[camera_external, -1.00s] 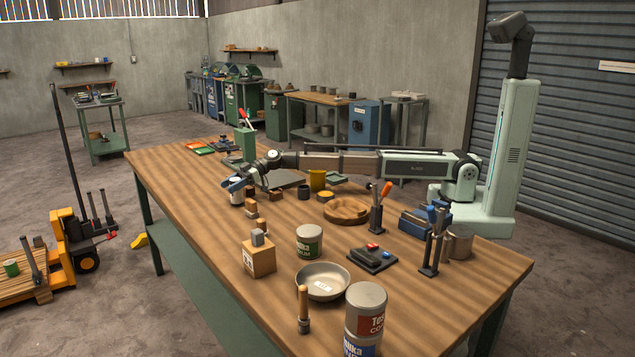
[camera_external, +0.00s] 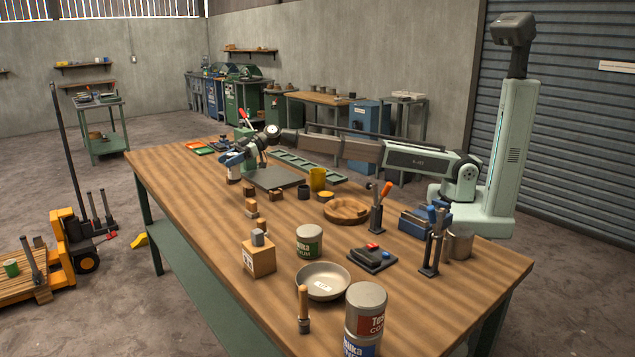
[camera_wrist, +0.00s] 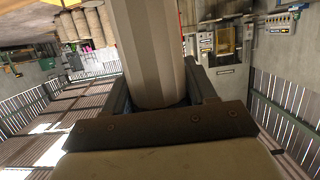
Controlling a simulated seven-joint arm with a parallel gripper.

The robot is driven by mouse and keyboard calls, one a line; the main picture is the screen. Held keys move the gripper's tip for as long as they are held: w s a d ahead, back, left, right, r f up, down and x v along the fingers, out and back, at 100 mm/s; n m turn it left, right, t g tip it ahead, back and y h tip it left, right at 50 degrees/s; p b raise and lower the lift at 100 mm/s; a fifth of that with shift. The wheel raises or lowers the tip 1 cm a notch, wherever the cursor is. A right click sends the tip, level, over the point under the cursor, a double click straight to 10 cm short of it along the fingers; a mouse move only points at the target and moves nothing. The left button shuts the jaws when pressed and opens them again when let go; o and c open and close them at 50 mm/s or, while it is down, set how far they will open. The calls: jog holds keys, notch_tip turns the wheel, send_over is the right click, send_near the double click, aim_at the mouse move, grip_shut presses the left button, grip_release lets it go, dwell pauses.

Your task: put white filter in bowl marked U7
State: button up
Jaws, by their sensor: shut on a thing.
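My gripper (camera_external: 234,163) is at the far left part of the table and is shut on the white filter. The filter (camera_external: 234,176) is a pale cylinder hanging below the blue fingers, and it looks to be above the tabletop. In the wrist view the filter (camera_wrist: 146,50) fills the space between the fingers (camera_wrist: 158,98). A shallow metal bowl (camera_external: 322,282) with a white label stands near the front of the table, far from my gripper. The label's marking is too small to read surely.
Around the bowl on the table (camera_external: 400,320) stand a labelled can (camera_external: 309,241), a wooden block (camera_external: 258,258), a wooden-handled tool (camera_external: 303,309), stacked cans (camera_external: 365,312) and a black button box (camera_external: 372,258).

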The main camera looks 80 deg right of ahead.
notch_tip(320, 180, up, 8)
jog(key=shift+r, duration=0.25)
jog(key=shift+s+a, duration=0.25)
jog(key=shift+a, duration=0.25)
jog(key=s+a+f, duration=0.1)
jog(key=s+a, duration=0.3)
jog(key=a, duration=0.3)
jog(key=s+a+f, duration=0.2)
jog(key=s+a, duration=0.1)
jog(key=a, duration=0.5)
jog(key=s+a+r+m+t+h, duration=0.1)
jog(key=s+a+r+m+h, duration=0.15)
jog(key=s+a, duration=2.75)
notch_tip(320, 180, down, 14)
jog(key=s+d, duration=0.1)
jog(key=s, duration=0.1)
jog(key=shift+s+d+f+y, duration=0.15)
jog(key=shift+s+d+y, duration=0.15)
jog(key=shift+y, duration=0.05)
jog(key=shift+f+n, duration=0.25)
jog(key=shift+f, duration=0.4)
